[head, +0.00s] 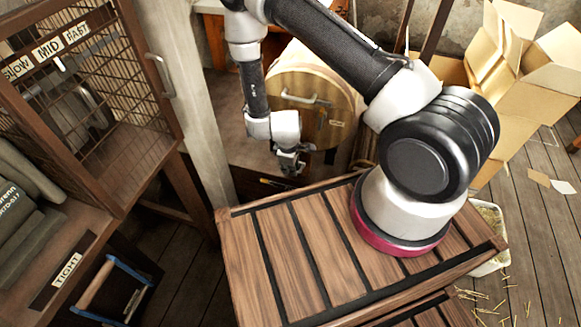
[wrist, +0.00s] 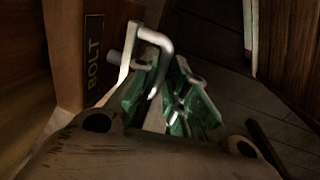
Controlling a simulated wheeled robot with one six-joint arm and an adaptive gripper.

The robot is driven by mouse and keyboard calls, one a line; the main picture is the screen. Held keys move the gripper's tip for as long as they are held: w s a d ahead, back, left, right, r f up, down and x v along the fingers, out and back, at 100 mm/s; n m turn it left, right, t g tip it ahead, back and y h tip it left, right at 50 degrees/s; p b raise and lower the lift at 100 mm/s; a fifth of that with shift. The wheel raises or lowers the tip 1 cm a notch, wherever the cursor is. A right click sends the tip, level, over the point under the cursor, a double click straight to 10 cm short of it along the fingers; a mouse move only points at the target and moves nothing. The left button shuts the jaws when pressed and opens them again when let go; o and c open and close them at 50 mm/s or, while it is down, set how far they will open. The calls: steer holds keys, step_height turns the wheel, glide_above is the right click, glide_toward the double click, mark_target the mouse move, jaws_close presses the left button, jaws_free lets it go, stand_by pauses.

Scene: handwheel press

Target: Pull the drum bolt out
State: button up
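The drum bolt (wrist: 162,44) shows in the wrist view as a pale metal rod bent into a hooked handle. It sticks out from a wooden part beside a dark plate (wrist: 94,52) lettered BOLT. My gripper (wrist: 166,82) has green finger pads and is open, with a gap between its fingers. The bolt's bent end hangs at the gap, close to the left finger; I cannot tell if they touch. In the head view my gripper (head: 291,162) points down just below the front of the wooden drum (head: 300,120). The bolt cannot be made out there.
The drum's front has a metal bar handle (head: 306,101). A pale post (head: 196,90) and a mesh-doored cabinet (head: 110,70) stand left. A slatted wooden top (head: 290,250) lies in front, under my arm. Cardboard boxes (head: 510,75) are at the back right.

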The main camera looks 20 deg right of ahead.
jaws_close()
steer(key=shift+s+a, duration=0.6)
steer(key=shift+s, duration=0.3)
steer(key=shift+s+a, duration=0.55)
steer(key=shift+s, duration=0.3)
steer(key=o, duration=0.6)
jaws_free()
steer(key=shift+a, duration=0.1)
step_height(320, 180, up, 10)
